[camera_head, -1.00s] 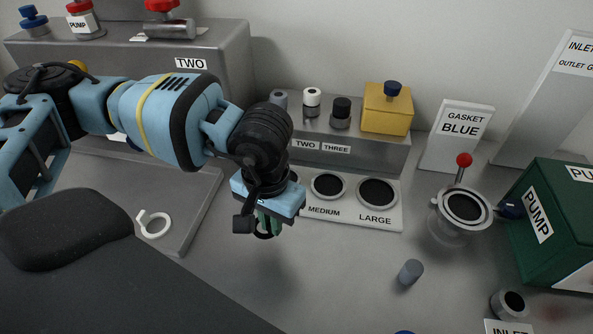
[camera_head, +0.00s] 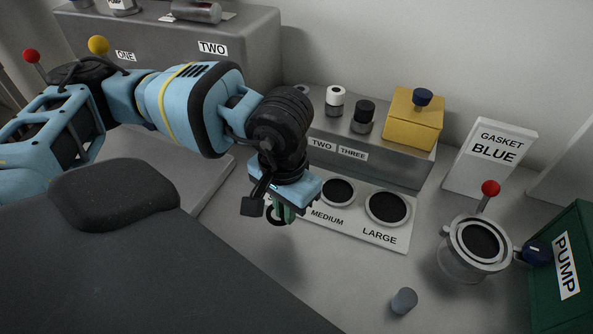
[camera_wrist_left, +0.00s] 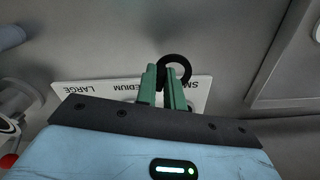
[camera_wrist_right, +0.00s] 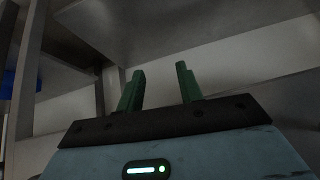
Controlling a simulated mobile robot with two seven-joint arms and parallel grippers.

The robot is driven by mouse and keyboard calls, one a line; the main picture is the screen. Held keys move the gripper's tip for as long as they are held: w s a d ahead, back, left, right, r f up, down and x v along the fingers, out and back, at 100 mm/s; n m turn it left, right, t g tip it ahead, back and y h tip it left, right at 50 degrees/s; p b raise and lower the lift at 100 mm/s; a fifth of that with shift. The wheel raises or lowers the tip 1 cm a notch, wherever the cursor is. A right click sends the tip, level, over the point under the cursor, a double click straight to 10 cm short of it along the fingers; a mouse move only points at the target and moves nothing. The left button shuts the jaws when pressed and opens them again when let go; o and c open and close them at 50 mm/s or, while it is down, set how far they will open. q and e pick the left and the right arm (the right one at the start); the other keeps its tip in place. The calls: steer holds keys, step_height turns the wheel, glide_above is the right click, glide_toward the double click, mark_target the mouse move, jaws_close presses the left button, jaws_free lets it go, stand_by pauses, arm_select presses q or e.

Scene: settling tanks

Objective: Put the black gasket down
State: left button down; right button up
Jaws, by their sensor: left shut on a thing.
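My left gripper (camera_head: 284,213) is shut on the black gasket (camera_head: 272,217), a thin ring that hangs from the green fingers. In the left wrist view the gasket (camera_wrist_left: 176,56) sticks out beside the left gripper's fingertips (camera_wrist_left: 164,70), in front of the white sizing board (camera_wrist_left: 215,85). In the head view the gripper is at the left end of that board (camera_head: 372,235), left of the MEDIUM hole (camera_head: 339,192) and LARGE hole (camera_head: 388,208). My arm hides the board's left part. I cannot tell the gasket's height. My right gripper (camera_wrist_right: 159,72) is open and empty.
A grey stepped block (camera_head: 390,168) with several caps and a yellow box (camera_head: 412,122) stands behind the board. A GASKET BLUE sign (camera_head: 492,158), a clear round housing (camera_head: 462,262), a green pump (camera_head: 560,275) and a small grey cylinder (camera_head: 404,301) are to the right.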

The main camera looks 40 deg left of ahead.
arm_select(q)
steer(key=s+a+r+m+b, duration=0.1)
steer(key=s+a, duration=0.3)
steer(key=a, duration=0.5)
steer(key=shift+a+r, duration=0.35)
arm_select(e)
steer(key=shift+w+f, duration=0.15)
steer(key=shift+f, duration=0.35)
